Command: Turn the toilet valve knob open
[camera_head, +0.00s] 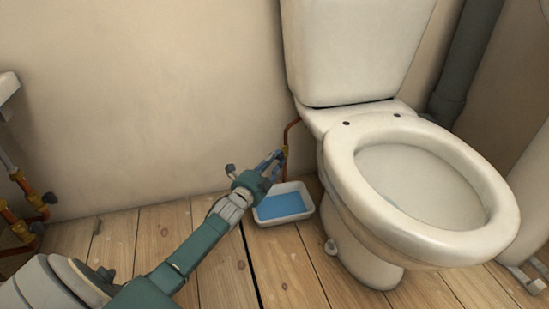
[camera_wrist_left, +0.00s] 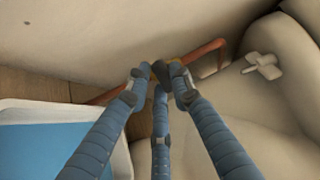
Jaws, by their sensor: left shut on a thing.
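The toilet valve sits on a thin copper pipe (camera_head: 290,130) beside the toilet, low near the wall. My left gripper (camera_head: 277,160) reaches the valve from the left. In the left wrist view, the blue fingers (camera_wrist_left: 158,84) close around the small dark valve knob (camera_wrist_left: 160,70). The pipe also shows there as an orange-red line (camera_wrist_left: 205,52) passing behind the fingertips. The fingers hide most of the knob and valve body, so how far the knob is turned cannot be told. My right gripper is in no view.
A white tray (camera_head: 259,216) of blue water stands on the plank floor just below the gripper. The white toilet (camera_head: 355,222) is close on the right and the wall (camera_head: 160,90) behind. Other pipes with valves (camera_head: 30,205) are at far left.

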